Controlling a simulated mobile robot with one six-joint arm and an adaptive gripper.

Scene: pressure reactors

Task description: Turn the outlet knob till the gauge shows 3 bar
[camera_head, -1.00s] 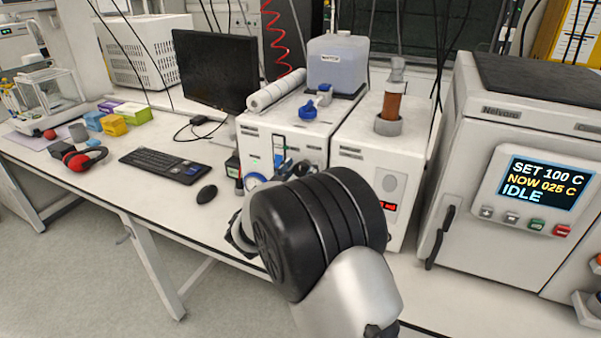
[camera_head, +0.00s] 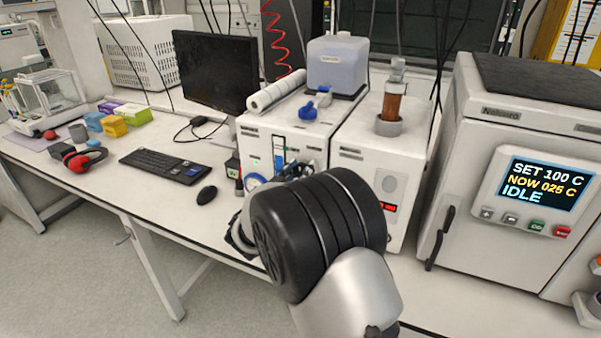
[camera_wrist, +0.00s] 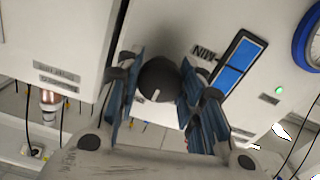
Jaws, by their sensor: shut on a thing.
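The outlet knob (camera_wrist: 158,82) is round and black with a short white mark, on the front of a white unit. In the wrist view, my gripper (camera_wrist: 160,88) has its blue-padded fingers on either side of the knob, shut on it. The gauge has a blue ring and shows partly at the top right of the wrist view (camera_wrist: 309,38). In the head view, the gauge (camera_head: 254,181) is partly hidden by my arm, and its reading is too small to tell. My arm hides the knob there.
The white unit (camera_head: 253,143) carries a blue flow strip (camera_wrist: 236,66) and a green light (camera_wrist: 279,90). A second white unit (camera_head: 350,152) stands to its right, then an oven (camera_head: 470,118) reading idle. A mouse (camera_head: 207,194) and keyboard (camera_head: 164,166) lie on the bench at left.

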